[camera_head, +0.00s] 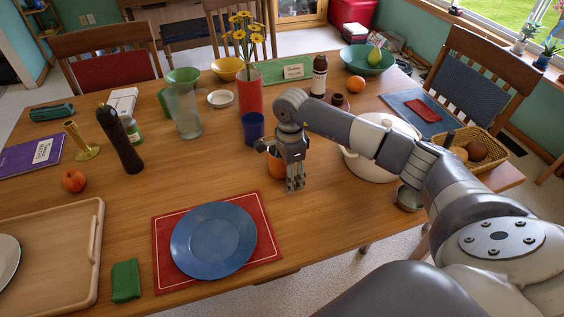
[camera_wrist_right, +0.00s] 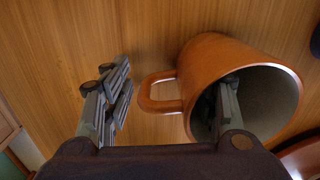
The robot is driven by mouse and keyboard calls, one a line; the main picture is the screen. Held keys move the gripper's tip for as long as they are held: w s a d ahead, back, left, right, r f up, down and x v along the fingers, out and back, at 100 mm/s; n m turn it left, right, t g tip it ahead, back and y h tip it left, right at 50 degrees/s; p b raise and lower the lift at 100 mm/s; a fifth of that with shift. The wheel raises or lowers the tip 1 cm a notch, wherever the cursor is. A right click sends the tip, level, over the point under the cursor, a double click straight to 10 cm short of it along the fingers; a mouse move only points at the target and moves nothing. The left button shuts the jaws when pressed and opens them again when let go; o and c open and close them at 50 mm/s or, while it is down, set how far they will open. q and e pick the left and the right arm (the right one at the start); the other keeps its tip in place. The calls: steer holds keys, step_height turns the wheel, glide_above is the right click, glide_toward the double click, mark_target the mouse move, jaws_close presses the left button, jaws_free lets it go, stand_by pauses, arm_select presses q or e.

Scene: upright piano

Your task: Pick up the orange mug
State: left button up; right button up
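The orange mug (camera_head: 275,170) stands on the wooden table, partly hidden behind my right gripper (camera_head: 290,184) in the head view. In the right wrist view the mug (camera_wrist_right: 222,58) shows its open mouth, with its handle toward the left. My right gripper (camera_wrist_right: 172,95) is open there. One finger reaches into the mug's mouth and the other is outside, left of the handle. The wall and handle lie between the fingers, with a clear gap to the left finger. I cannot tell whether the inner finger touches the mug. My left gripper is not in view.
A dark blue cup (camera_head: 252,128) stands close behind the mug. A white pot (camera_head: 368,165) is to the right, under my right arm. A blue plate (camera_head: 213,240) lies on a red mat (camera_head: 165,268) in front. A red vase (camera_head: 251,95) with flowers stands further back.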

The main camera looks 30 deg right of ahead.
jaws_close()
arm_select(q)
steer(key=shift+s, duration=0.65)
arm_select(e)
steer(key=shift+r, duration=0.1)
